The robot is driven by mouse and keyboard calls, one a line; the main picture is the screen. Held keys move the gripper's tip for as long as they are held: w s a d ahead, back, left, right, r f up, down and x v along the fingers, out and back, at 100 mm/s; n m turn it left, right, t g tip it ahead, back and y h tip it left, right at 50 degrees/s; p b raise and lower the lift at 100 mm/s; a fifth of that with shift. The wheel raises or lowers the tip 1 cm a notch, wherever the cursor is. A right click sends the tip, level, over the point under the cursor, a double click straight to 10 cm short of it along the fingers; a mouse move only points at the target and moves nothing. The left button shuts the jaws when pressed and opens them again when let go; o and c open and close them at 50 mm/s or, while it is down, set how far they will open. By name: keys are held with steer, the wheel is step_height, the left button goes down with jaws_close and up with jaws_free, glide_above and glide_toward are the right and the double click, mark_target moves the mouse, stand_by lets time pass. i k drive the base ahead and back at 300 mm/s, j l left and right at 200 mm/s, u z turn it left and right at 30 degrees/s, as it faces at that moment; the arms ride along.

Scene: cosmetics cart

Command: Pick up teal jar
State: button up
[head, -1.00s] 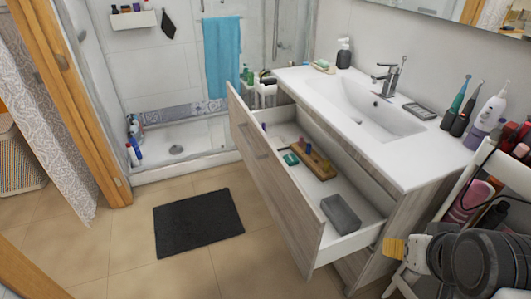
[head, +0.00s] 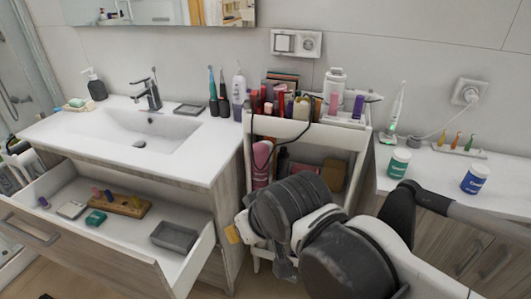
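A teal jar (head: 399,163) with a white lid stands upright on the white counter at the right in the head view. A blue jar (head: 475,180) with a white lid stands to its right, apart from it. My dark grey and white arm fills the lower middle, in front of the cart and left of and below the jars. I cannot make out the fingertips of my gripper, so its opening is not shown. Nothing touches the teal jar.
An electric toothbrush on a lit base (head: 391,138) stands close behind the teal jar. A holder with small coloured brush heads (head: 458,152) is behind the blue jar. A crowded white cart (head: 340,138) stands left of the counter. An open drawer (head: 95,262) juts out at left.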

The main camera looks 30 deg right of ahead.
mark_target(400, 158)
steer(key=z, duration=1.9)
